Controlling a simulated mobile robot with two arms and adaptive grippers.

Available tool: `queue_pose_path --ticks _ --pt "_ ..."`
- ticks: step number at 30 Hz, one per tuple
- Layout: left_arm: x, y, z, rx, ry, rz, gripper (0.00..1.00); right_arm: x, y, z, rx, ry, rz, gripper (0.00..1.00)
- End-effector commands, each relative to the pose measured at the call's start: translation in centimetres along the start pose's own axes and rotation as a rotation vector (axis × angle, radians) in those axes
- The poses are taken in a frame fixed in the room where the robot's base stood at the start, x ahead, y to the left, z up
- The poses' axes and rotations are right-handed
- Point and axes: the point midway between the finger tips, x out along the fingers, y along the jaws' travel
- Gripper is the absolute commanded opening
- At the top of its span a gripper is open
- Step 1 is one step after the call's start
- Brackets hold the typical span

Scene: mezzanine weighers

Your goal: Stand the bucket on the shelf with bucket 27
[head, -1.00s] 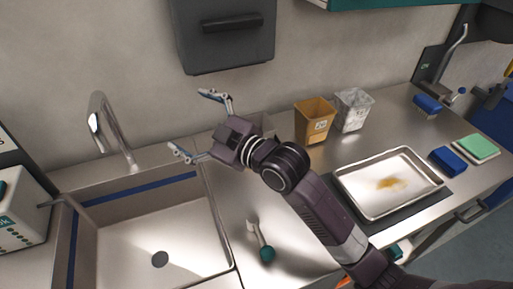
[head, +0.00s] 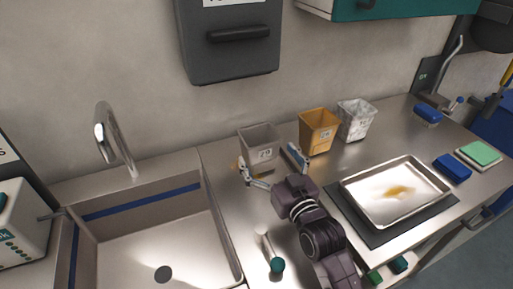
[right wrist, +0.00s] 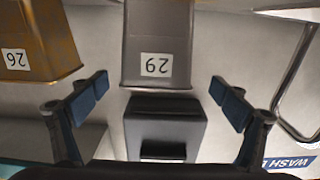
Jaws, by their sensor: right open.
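A grey bucket (head: 259,146) stands upright on the steel counter, right of the sink. Its label seems to read 29 in the right wrist view (right wrist: 158,45), where it appears upside down. An orange bucket (head: 318,132), seemingly labelled 26, and a white marbled bucket (head: 356,120) stand to its right; the marbled one's label is too small to read surely. My right gripper (head: 271,166) is open in front of the grey bucket, its fingers spread towards either side. The bucket lies beyond the fingertips (right wrist: 161,99) and is not gripped. My left gripper is out of view.
A metal tray (head: 350,205) on a dark mat lies to the right, near my right arm. A teal-ended tool (head: 277,265) lies at the counter front. The sink (head: 150,235) is at left. A dark dispenser (head: 230,60) and teal-fronted cabinet (head: 400,8) hang above.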

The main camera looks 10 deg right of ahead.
Motion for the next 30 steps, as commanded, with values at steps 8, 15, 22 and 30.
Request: queue_pose_path --ticks 8,15,22,30 --pt "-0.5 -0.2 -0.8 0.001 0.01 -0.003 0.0 2.6 0.0 -0.2 0.0 0.0 -0.001 0.92" --pt "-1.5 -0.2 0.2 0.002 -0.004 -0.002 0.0 5.3 0.5 -0.5 -0.002 0.0 -0.001 0.92" --pt "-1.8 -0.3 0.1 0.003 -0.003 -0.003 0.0 7.5 0.5 -0.2 0.0 0.001 -0.002 0.92" --pt "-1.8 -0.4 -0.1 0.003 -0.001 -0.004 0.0 7.7 0.5 -0.1 0.0 0.0 -0.003 0.92"
